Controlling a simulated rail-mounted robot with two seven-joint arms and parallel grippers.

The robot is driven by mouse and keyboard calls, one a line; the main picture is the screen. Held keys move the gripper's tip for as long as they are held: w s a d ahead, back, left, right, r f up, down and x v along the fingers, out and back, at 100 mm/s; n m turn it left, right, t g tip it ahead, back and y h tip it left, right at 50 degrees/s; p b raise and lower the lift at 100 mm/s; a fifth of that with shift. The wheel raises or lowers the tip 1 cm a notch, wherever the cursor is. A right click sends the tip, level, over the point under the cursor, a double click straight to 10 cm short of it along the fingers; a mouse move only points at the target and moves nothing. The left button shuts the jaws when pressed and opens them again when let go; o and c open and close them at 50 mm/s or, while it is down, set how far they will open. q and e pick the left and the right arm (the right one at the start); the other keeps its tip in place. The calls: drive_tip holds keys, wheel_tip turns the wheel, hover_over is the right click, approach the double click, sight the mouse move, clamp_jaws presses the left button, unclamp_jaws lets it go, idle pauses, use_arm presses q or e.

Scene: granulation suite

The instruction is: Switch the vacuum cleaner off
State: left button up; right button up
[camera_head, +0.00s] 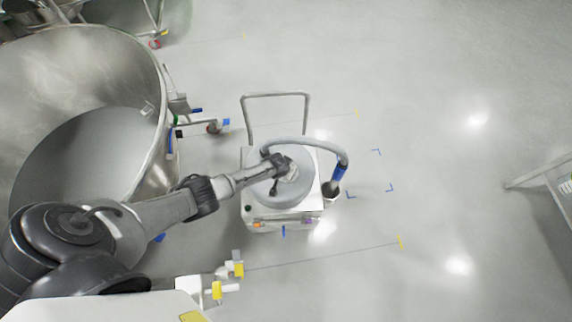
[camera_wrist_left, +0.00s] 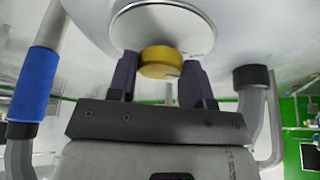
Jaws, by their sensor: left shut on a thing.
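The vacuum cleaner (camera_head: 249,214) stands on the floor in the middle of the head view, with a round grey top and a pale square base. A grey hose with a blue cuff (camera_head: 339,173) arches over its far side to its right; the cuff also shows in the left wrist view (camera_wrist_left: 35,85). My left gripper (camera_head: 288,172) reaches over the top of the cleaner. In the left wrist view my left gripper (camera_wrist_left: 160,66) is shut on a round yellow knob (camera_wrist_left: 158,55) in front of a pale disc on a metal surface. The head view hides this knob behind the gripper.
A large open steel vessel (camera_head: 150,70) stands at the left, close to my left arm. The cleaner's push handle (camera_head: 275,95) rises at its far side. White and yellow fittings (camera_head: 238,268) lie near the front. The floor to the right is clear up to a metal table (camera_head: 545,172).

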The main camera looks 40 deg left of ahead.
idle(0.5)
use_arm(q)
drive_tip(key=o, duration=0.9)
drive_tip(key=shift+o, duration=0.2)
drive_tip(key=shift+s+r+p, duration=0.15)
drive_tip(key=shift+r+p, duration=0.25)
drive_tip(key=shift+r, duration=0.05)
drive_tip(key=p+v, duration=0.5)
drive_tip(key=v, duration=0.7)
drive_tip(key=shift+s+r, duration=0.2)
drive_tip(key=shift+r, duration=0.15)
drive_tip(key=shift+d, duration=0.1)
